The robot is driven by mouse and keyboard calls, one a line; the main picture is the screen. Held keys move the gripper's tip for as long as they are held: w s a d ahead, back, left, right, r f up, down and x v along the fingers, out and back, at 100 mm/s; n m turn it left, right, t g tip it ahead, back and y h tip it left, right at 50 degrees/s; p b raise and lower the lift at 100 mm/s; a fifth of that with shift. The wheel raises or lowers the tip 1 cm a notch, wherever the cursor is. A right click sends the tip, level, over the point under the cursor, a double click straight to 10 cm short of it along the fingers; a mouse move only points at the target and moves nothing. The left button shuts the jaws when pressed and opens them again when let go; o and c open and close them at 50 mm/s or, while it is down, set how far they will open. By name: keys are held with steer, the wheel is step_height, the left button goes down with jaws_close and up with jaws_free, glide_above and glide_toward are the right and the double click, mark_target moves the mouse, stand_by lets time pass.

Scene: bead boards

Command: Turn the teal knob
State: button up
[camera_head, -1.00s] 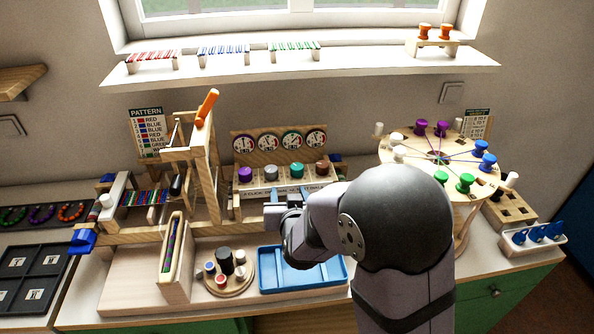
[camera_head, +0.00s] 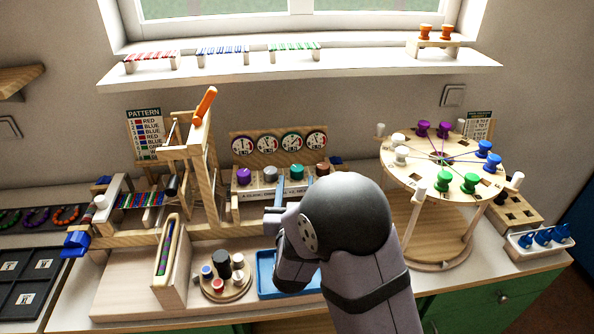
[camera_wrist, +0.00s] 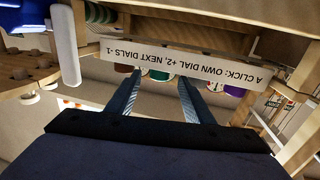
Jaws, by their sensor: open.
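The teal knob (camera_head: 297,173) stands on the wooden dial board, between a grey knob (camera_head: 270,173) and a brown knob (camera_head: 322,169). A purple knob (camera_head: 243,176) is at the left end of the row. My gripper (camera_head: 295,185) is open, with its fingertips just in front of and below the teal knob, one toward each side. In the upside-down wrist view the teal knob (camera_wrist: 161,75) shows between the two fingertips, partly hidden by the label strip. I see no clear contact.
Round dials (camera_head: 291,142) stand behind the knobs. A printed label strip (camera_wrist: 185,62) runs along the board's front. A wooden frame with an orange handle (camera_head: 205,105) stands left, a round peg board (camera_head: 440,170) right. A blue tray (camera_head: 266,275) lies below my arm.

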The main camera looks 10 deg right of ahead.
mark_target(297, 176)
steer(key=shift+w+d+p, duration=0.2)
steer(key=shift+w+p, duration=0.05)
steer(key=shift+w, duration=0.75)
steer(key=shift+w+d+p, duration=0.15)
steer(key=shift+w+p, duration=0.15)
steer(key=shift+w, duration=0.75)
steer(key=shift+w+d+p, duration=0.2)
steer(key=shift+w+p, duration=0.05)
steer(key=shift+w, duration=0.75)
steer(key=c, duration=1)
